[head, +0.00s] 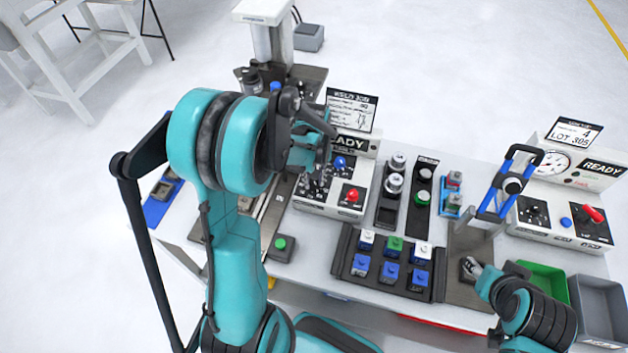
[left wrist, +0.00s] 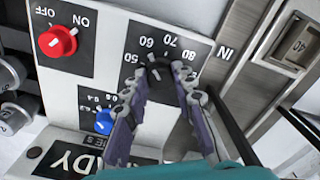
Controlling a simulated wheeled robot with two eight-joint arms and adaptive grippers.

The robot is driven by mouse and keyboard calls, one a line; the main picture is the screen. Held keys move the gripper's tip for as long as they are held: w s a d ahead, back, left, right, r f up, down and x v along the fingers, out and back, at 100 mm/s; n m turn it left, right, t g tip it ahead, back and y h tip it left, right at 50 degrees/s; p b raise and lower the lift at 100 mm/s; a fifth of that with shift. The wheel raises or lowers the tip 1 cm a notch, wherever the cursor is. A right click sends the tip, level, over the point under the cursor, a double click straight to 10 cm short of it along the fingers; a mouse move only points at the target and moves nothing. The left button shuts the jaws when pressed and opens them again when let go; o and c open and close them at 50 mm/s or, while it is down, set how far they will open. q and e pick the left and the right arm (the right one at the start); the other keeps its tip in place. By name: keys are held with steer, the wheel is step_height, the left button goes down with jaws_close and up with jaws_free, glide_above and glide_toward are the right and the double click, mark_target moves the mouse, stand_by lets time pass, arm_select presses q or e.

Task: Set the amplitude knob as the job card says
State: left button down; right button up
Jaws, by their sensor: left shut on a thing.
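The amplitude knob is the black knob (left wrist: 159,73) on a dark panel with a scale of 50, 60, 70 and 80 in the left wrist view. My left gripper (left wrist: 160,78) is shut on it, a finger on each side. In the head view my left gripper (head: 318,168) is over the left part of the control box (head: 325,208). The job card (head: 350,108) stands behind the box, its small lines unreadable. My right gripper (head: 474,267) is at lower right, its jaws unclear.
A blue knob (left wrist: 103,122) and a red knob (left wrist: 57,42) sit on the same box, beside the held knob. The box display (head: 349,143) reads READY. A rack of coloured blocks (head: 345,262), a green bin (head: 545,280) and a grey bin (head: 600,305) stand nearby.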

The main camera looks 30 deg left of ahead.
mark_target(314, 181)
arm_select(q)
steer(key=m+b, duration=0.1)
steer(key=m, duration=0.3)
steer(key=shift+m, duration=0.3)
steer(key=m, duration=0.4)
steer(key=shift+b, duration=0.3)
steer(key=c, duration=1.2)
jaws_free()
step_height(314, 181, up, 12)
